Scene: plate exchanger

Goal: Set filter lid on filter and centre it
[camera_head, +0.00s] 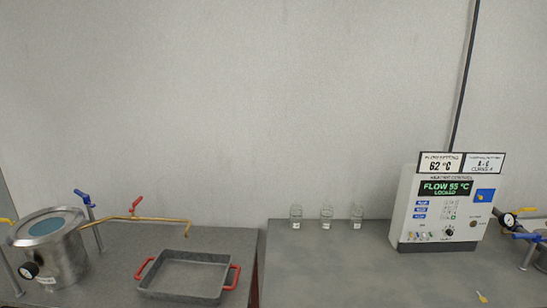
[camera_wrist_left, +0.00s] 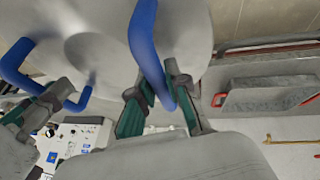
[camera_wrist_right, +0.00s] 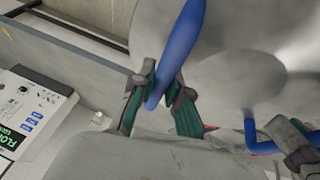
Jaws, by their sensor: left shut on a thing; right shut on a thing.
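The grey metal filter lid (camera_wrist_left: 105,35), with blue bar handles (camera_wrist_left: 147,45), fills the upper part of both wrist views; it also shows in the right wrist view (camera_wrist_right: 235,50). My left gripper (camera_wrist_left: 160,103) is shut on one handle. My right gripper (camera_wrist_right: 160,98) is shut on the other handle (camera_wrist_right: 182,45). Neither gripper nor the lid shows in the head view. A round steel vessel (camera_head: 62,258) with a bluish disc in its top and a gauge stands at the far left; it may be the filter. Whether the lid is above any vessel cannot be told.
Several glass jars (camera_head: 326,224) stand at the back. A control box (camera_head: 445,215) is at right; another steel vessel (camera_head: 541,258) is at the right edge. The middle counter is mostly clear.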

